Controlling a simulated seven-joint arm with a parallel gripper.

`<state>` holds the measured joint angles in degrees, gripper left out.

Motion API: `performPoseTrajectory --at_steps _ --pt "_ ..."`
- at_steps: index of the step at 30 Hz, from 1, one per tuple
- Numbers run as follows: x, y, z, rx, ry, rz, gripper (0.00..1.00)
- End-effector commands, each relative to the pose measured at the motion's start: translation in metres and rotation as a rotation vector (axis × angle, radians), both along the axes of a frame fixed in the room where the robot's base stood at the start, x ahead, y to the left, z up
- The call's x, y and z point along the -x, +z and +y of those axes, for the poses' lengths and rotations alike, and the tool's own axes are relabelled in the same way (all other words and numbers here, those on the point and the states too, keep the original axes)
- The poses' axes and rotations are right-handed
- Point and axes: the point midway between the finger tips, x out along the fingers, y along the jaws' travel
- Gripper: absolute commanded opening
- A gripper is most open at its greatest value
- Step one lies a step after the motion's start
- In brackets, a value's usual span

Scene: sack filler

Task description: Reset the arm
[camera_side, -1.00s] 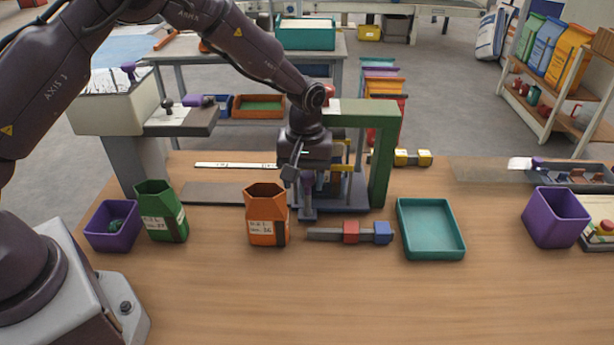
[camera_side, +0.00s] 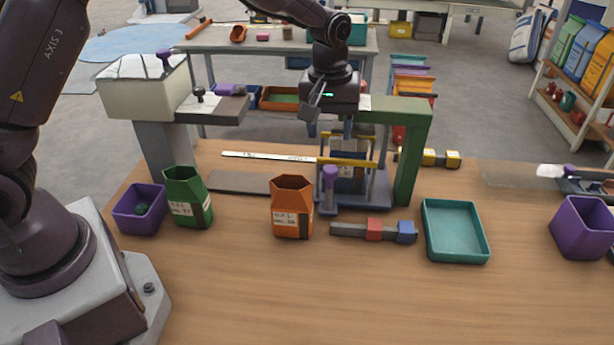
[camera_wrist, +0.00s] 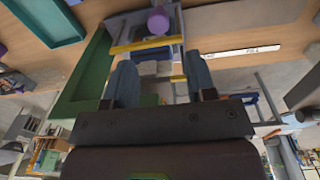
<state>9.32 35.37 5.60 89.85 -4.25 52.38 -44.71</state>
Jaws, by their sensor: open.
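My gripper (camera_side: 330,118) hangs high in the side view, in front of the green post-and-beam frame (camera_side: 408,165) and above the grey stand with a yellow bar (camera_side: 347,162). In the wrist view my gripper (camera_wrist: 161,62) has its two fingers wide apart with nothing held between them. The stand's yellow bar and purple knob (camera_wrist: 158,20) show beyond the fingertips. A dark sack-like block stands inside the stand, partly hidden by the bar. My arm reaches in from the upper left, partly out of frame.
On the table stand a purple bin (camera_side: 139,222), a green sack (camera_side: 187,197), an orange sack (camera_side: 292,222), a bar with red and blue blocks (camera_side: 374,230), a teal tray (camera_side: 456,248) and another purple bin (camera_side: 583,228). The table's front is clear.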

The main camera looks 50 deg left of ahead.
Motion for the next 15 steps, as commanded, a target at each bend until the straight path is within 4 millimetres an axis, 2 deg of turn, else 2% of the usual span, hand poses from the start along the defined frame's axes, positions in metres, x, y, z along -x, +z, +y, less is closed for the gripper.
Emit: performPoseTrajectory --at_steps 1,6,12,15 --pt "0.008 0.02 0.003 0.006 -0.026 -0.025 0.51" --pt "0.053 0.083 0.014 0.012 -0.166 -0.111 0.51" --pt "0.118 0.134 0.026 -0.015 -0.338 -0.217 0.51" --pt "0.153 0.15 0.031 -0.041 -0.425 -0.27 0.51"
